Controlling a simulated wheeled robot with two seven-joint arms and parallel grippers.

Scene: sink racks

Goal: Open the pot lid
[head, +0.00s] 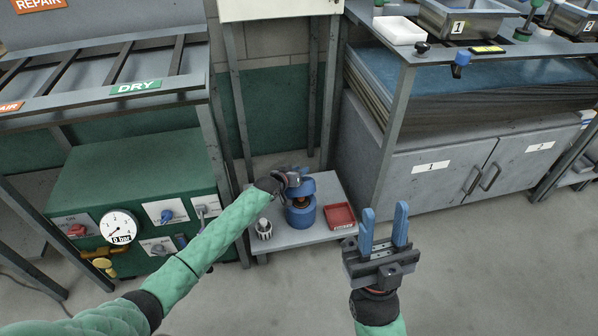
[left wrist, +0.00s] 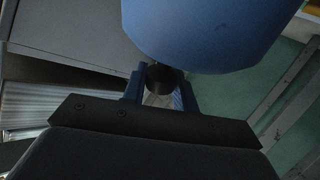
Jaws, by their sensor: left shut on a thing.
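The blue pot (head: 302,217) stands on a low grey shelf table in the middle of the head view, with an orange-brown interior just showing at its top. The blue lid (head: 305,189) is above the pot, apart from its rim at least at the front. My left gripper (head: 293,179) is at the lid. In the left wrist view its blue fingers (left wrist: 160,88) are shut on the lid's black knob (left wrist: 160,76), and the blue lid (left wrist: 205,30) fills the top. My right gripper (head: 384,228) is open and empty, in front and to the right of the low table.
The low table (head: 285,238) also holds a red tray (head: 340,216) right of the pot and a small metal container (head: 264,229) at left. A green machine with a gauge (head: 118,227) stands left, a grey cabinet (head: 430,185) right. The floor in front is clear.

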